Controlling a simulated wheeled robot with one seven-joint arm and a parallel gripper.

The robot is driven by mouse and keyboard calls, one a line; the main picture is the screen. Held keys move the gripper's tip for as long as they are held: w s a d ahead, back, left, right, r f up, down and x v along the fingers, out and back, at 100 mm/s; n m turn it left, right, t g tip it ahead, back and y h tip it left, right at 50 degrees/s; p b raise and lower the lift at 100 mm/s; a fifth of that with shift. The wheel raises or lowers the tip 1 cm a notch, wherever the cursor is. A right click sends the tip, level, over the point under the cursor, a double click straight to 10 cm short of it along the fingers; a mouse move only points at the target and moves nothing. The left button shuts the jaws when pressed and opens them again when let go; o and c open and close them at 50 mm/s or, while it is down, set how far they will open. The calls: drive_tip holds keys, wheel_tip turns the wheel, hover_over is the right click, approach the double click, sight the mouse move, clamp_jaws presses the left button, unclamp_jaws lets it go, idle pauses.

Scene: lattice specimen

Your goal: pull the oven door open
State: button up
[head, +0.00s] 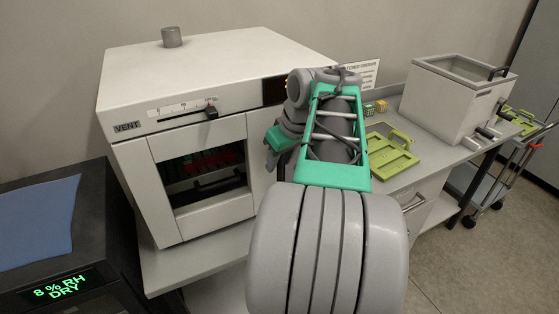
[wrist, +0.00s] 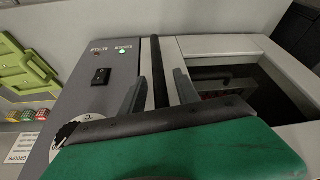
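The white oven (head: 200,65) stands on a bench in the head view. Its door (head: 215,213) has a dark window with a rack inside and looks shut. In the wrist view the door frame (wrist: 220,47) shows on the right, and a long dark bar handle (wrist: 155,60) runs along its edge. My gripper (wrist: 160,82) is open, with one grey finger on each side of the handle and small gaps visible. In the head view my arm hides the handle and the fingertips.
A grey control panel (wrist: 105,75) with a switch, green light and dial lies beside the handle. A black cabinet (head: 95,220) with a display is at lower left.

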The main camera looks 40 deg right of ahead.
drive_tip(key=shift+c, duration=0.4)
clamp_jaws()
idle(0.9)
